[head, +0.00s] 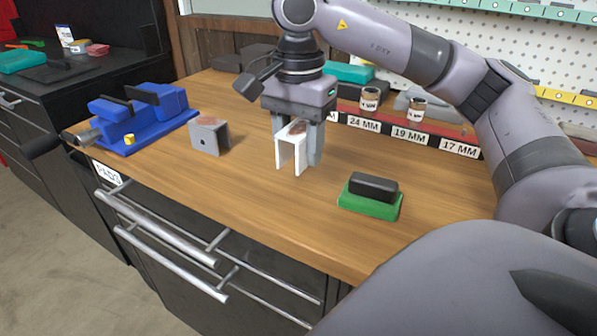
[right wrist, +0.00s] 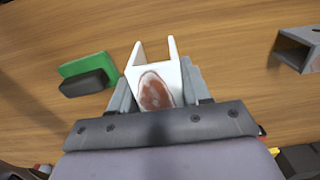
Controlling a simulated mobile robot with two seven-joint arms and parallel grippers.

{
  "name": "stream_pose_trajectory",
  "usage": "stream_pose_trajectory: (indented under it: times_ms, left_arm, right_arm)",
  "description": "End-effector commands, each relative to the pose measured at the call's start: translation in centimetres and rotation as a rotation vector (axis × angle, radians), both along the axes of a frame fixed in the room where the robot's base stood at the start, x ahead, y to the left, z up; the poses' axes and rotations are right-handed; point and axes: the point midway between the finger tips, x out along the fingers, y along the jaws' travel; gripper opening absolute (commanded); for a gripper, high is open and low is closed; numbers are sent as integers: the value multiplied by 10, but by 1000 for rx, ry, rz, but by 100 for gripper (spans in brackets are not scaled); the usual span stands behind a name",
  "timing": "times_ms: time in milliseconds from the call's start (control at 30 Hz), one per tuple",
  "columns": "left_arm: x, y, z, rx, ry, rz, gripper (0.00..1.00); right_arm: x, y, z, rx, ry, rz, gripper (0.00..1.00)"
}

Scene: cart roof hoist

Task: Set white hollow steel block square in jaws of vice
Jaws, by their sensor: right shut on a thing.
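The white hollow steel block (head: 288,155) is a U-shaped piece with a rusty brown patch on top. My right gripper (head: 297,143) points down and is shut on it, a finger on each side. The block is upright over the middle of the bench; I cannot tell whether it touches the wood. In the right wrist view the white block (right wrist: 155,85) sits between the fingertips, its rusty patch facing the camera. The blue vice (head: 140,118) stands at the bench's left end, its dark-topped jaws apart with nothing seen between them. My left gripper is not in view.
A grey hollow block (head: 209,136) stands between the vice and my right gripper. A green and black block (head: 370,196) lies at right. Jars (head: 370,99) and a labelled size strip (head: 411,133) line the back. Bare wood lies at the front.

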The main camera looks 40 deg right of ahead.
Motion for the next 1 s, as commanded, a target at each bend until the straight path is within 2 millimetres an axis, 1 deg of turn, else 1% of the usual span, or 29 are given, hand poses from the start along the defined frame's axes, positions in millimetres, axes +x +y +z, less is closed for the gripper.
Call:
stream_pose_trajectory:
  times_ms: [67, 200, 333, 600, 767, 800, 833, 867, 1000]
  left_arm:
    - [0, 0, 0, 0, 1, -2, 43]
    - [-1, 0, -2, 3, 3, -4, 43]
    - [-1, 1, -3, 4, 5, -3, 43]
    - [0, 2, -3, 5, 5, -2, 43]
    - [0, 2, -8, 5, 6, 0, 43]
    - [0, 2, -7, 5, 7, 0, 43]
    - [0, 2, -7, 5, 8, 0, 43]
    - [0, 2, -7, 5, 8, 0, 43]
    - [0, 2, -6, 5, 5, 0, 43]
  right_arm:
    - [0, 0, -6, 0, 0, 0, 5]
    - [-1, 0, -27, -1, 2, 0, 5]
    - [0, 0, -42, 1, 1, 0, 5]
    - [0, 0, -44, 2, -2, 1, 5]
    - [0, 0, -50, 1, -1, 1, 5]
    - [0, 0, -48, 1, 0, 1, 60]
    - [0, 0, -48, 1, 0, 1, 70]
    - [0, 0, -48, 1, 0, 1, 73]
    - [0, 0, -48, 1, 0, 1, 73]
